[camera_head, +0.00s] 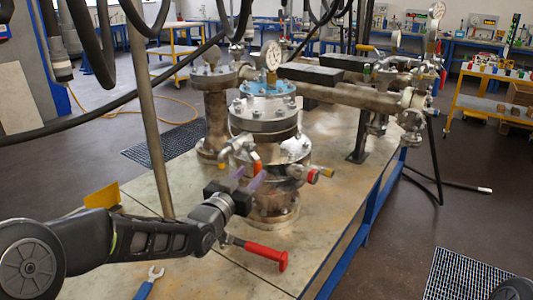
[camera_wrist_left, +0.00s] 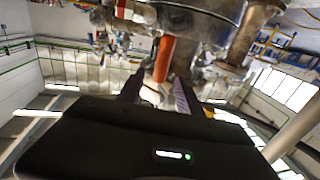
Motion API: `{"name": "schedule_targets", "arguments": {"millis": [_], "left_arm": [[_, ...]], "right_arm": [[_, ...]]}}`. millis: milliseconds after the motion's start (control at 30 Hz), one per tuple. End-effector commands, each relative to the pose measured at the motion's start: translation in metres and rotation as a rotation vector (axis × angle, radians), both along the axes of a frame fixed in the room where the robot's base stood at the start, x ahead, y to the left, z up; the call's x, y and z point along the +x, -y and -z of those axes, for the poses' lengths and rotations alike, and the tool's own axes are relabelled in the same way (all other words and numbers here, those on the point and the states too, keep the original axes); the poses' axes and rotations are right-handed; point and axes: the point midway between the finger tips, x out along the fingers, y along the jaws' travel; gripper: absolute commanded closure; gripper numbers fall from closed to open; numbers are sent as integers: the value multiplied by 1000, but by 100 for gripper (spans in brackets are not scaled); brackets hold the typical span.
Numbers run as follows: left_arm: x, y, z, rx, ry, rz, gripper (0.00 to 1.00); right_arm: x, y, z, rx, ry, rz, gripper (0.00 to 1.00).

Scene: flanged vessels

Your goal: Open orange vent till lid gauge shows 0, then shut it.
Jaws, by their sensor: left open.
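The steel flanged vessel (camera_head: 270,130) stands on the bench with a blue-topped lid (camera_head: 265,90). The lid gauge (camera_head: 271,55) has a white dial, too small to read. The orange vent handle (camera_head: 256,162) hangs down at the vessel's front left; it also shows in the left wrist view (camera_wrist_left: 165,58). My left gripper (camera_head: 248,178) is open just below the handle. In the left wrist view its two fingertips (camera_wrist_left: 158,83) stand either side of the handle's lower end; I cannot tell if they touch it. My right gripper is not seen.
A red-handled lever (camera_head: 262,252) and a wrench (camera_head: 150,282) are near the bench's front. A smaller vessel (camera_head: 212,105) stands behind left. A pole (camera_head: 152,110) rises beside my left arm.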

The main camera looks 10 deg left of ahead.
Motion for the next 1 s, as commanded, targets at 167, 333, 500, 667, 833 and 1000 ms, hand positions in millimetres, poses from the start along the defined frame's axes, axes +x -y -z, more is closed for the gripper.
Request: {"name": "schedule_targets", "arguments": {"millis": [167, 333, 500, 667, 833, 1000], "left_arm": [[0, 0, 0, 0, 0, 0, 57], [0, 0, 0, -1, -1, 0, 57], [4, 1, 0, -1, 0, 0, 57], [20, 4, 0, -1, -1, 1, 57], [46, 9, 0, -2, -2, 1, 57], [68, 14, 0, -1, -1, 1, 57]], "right_arm": [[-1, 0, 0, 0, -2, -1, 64], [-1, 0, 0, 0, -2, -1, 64], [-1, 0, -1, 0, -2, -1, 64], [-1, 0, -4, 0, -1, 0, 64], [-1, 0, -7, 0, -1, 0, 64], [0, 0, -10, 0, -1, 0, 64]]}}
